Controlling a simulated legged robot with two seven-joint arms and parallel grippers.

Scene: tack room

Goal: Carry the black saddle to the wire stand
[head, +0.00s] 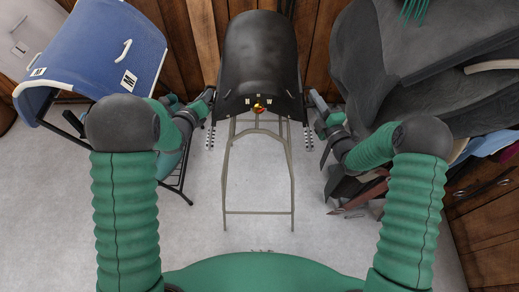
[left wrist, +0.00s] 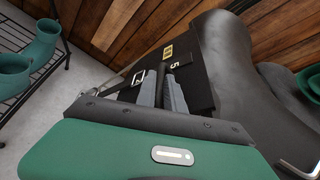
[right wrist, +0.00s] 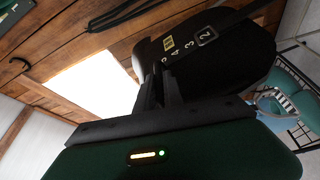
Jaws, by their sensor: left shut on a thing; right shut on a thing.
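The black saddle (head: 260,55) is at the back centre of the head view, with a yellow and red round piece at its near edge. The wire stand (head: 226,180), a thin grey metal frame, is below it and towards me. Whether the saddle touches the stand is hidden. My left gripper (head: 211,108) is shut on the saddle's left side; its fingers (left wrist: 165,90) meet the black flap (left wrist: 190,75) in the left wrist view. My right gripper (head: 312,108) is shut on the saddle's right side; its fingers (right wrist: 158,90) meet the flap (right wrist: 205,60) with a buckled strap.
Several dark saddles (head: 415,75) are stacked close on the right. A wooden plank wall (head: 190,45) is behind the black saddle.

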